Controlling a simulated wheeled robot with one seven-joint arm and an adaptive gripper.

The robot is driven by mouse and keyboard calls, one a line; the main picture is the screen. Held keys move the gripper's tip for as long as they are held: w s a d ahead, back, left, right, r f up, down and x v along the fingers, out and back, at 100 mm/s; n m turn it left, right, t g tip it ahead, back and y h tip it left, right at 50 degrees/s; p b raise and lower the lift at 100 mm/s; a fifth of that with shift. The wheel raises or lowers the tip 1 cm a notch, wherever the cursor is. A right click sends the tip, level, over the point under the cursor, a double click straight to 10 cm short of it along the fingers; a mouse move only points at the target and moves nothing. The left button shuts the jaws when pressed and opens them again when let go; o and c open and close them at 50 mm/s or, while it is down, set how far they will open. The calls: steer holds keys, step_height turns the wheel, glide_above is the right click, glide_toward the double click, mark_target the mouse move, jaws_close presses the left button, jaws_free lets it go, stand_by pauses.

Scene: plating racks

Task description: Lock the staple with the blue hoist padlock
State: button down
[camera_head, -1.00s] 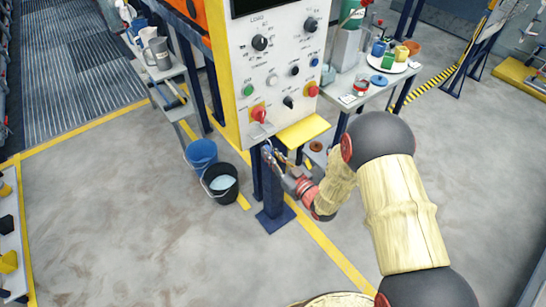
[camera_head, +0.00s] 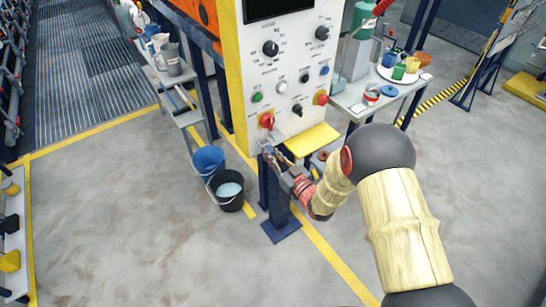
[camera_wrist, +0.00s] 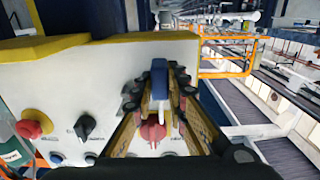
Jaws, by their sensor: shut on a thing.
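The blue hoist padlock (camera_wrist: 159,72) shows in the wrist view with its blue body between my gripper's fingers. Its pale shackle (camera_wrist: 160,103) points toward the red rotary switch (camera_wrist: 152,132) on the control panel. My gripper (camera_wrist: 159,88) is shut on the padlock. In the head view my gripper (camera_head: 268,147) is just below the red rotary switch (camera_head: 267,120), at the panel's lower left edge. The padlock is too small to make out clearly there. The staple is not clearly visible; I cannot tell whether the shackle touches it.
A yellow ledge (camera_head: 312,140) juts from the panel's bottom, right of my gripper. A blue bucket (camera_head: 208,160) and a black bucket (camera_head: 228,190) stand on the floor at left. A blue post (camera_head: 277,200) stands below the panel. The floor at front left is clear.

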steer(key=shift+w+a, duration=0.4)
steer(key=shift+w, duration=0.1)
steer(key=shift+d+f+b, duration=0.1)
steer(key=shift+f+b, duration=1.2)
steer(key=shift+f, duration=0.05)
steer(key=shift+w+d+r, duration=0.1)
steer(key=shift+w+d, duration=0.45)
steer(key=shift+d, duration=0.25)
steer(key=shift+w+d+r, duration=0.1)
steer(key=shift+w+d, duration=0.45)
steer(key=shift+d, duration=0.25)
steer(key=shift+f, duration=0.1)
steer(key=c, duration=2.4)
jaws_free()
steer(key=shift+c, duration=1.1)
jaws_close()
